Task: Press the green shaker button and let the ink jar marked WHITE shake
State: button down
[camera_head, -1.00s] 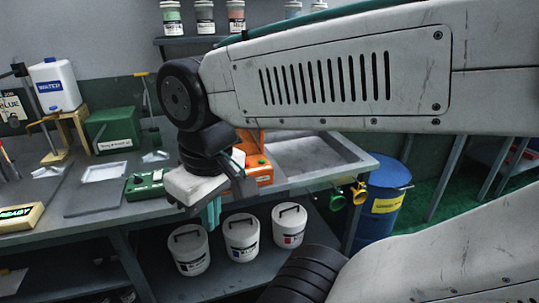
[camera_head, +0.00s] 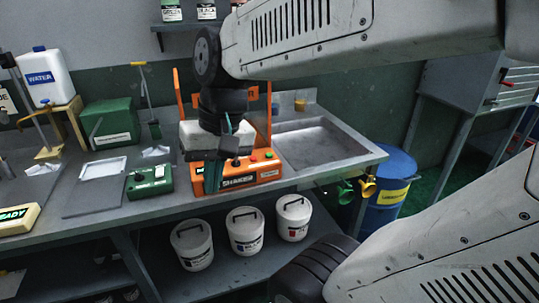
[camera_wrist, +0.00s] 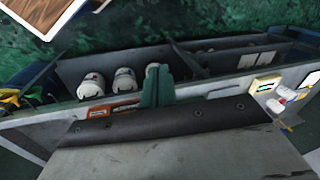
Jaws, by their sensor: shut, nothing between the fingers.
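The orange shaker (camera_head: 272,177) stands on the bench left of the sink, with a label on its front. In the wrist view my teal fingers (camera_wrist: 156,88) are together and empty. Whether they touch the shaker I cannot tell. I cannot make out a jar marked WHITE; the shaker's middle is hidden behind my wrist.
A green control box (camera_head: 149,181) and a pale tray (camera_head: 103,168) lie to the left. The sink (camera_head: 318,145) is to the right, with funnels and a blue barrel (camera_head: 393,180) beyond. White buckets (camera_head: 245,230) stand on the lower shelf. Jars (camera_head: 206,12) stand on the wall shelf.

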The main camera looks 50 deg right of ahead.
jog(key=w+d+m+t+y, duration=0.2)
jog(key=w+d+m, duration=0.4)
jog(key=w, duration=0.2)
jog(key=m+t+h, duration=0.2)
jog(key=m+t, duration=0.3)
jog(key=m, duration=1)
send_over(272, 156)
notch_tip(272, 156, down, 4)
jog(key=shift+d+f, duration=0.15)
jog(key=shift+d, duration=0.1)
jog(key=shift+a+f, duration=0.1)
jog(key=shift+f, duration=4.3)
jog(key=shift+f, duration=0.1)
jog(key=shift+f, duration=0.3)
